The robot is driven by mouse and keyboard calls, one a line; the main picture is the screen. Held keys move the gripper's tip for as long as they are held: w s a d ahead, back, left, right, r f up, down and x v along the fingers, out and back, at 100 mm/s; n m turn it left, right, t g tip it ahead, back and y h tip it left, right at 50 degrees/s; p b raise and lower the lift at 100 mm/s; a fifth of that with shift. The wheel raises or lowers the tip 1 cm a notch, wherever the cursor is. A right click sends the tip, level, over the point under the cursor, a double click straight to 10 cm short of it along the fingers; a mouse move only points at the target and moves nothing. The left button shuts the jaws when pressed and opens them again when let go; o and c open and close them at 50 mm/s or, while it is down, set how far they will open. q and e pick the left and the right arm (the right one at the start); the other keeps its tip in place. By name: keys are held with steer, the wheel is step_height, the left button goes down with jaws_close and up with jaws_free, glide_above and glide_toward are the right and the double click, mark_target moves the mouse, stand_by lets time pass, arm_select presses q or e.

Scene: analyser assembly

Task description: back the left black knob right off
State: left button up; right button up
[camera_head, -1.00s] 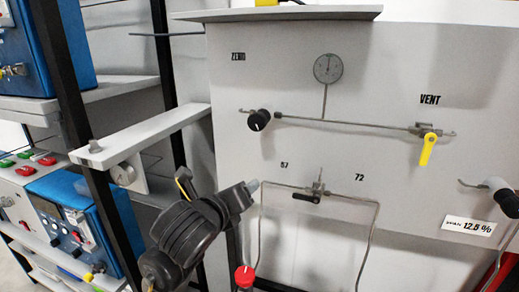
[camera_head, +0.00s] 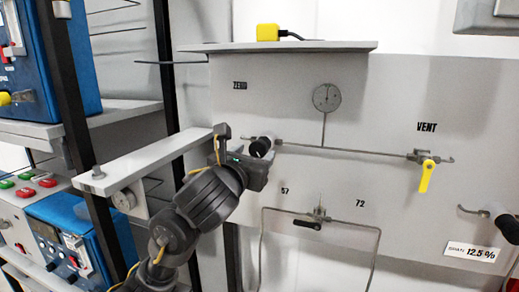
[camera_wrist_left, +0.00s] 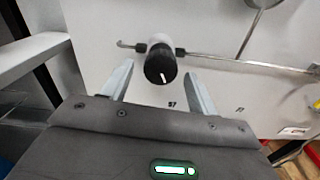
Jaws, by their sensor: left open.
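The left black knob (camera_head: 261,146) sits on the panel's upper pipe, under the ZERO label. It also shows in the left wrist view (camera_wrist_left: 160,66), with a white line on its face. My left gripper (camera_wrist_left: 160,82) is open, its two fingers on either side of the knob with gaps showing; I cannot tell whether the fingertips reach past its face. In the head view the left gripper (camera_head: 246,150) is right at the knob and partly hides it. My right gripper is not clearly in view.
A yellow VENT lever (camera_head: 427,176) and a gauge (camera_head: 327,97) are on the panel (camera_head: 300,180). A small black-handled valve (camera_head: 308,222) is below. A shelf (camera_head: 150,160) projects close left of my left arm. Another black knob (camera_head: 508,228) is at the right edge.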

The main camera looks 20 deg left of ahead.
mark_target(256, 152)
arm_select(q)
steer(key=w, duration=0.3)
steer(key=shift+w+d+f+b, duration=0.1)
steer(key=shift+w+d+b, duration=0.05)
steer(key=shift+w+b, duration=0.2)
steer(key=shift+w, duration=0.2)
steer(key=shift+c, duration=0.2)
steer(key=c, duration=0.9)
steer(key=shift+c, duration=0.2)
steer(key=shift+n, duration=0.3)
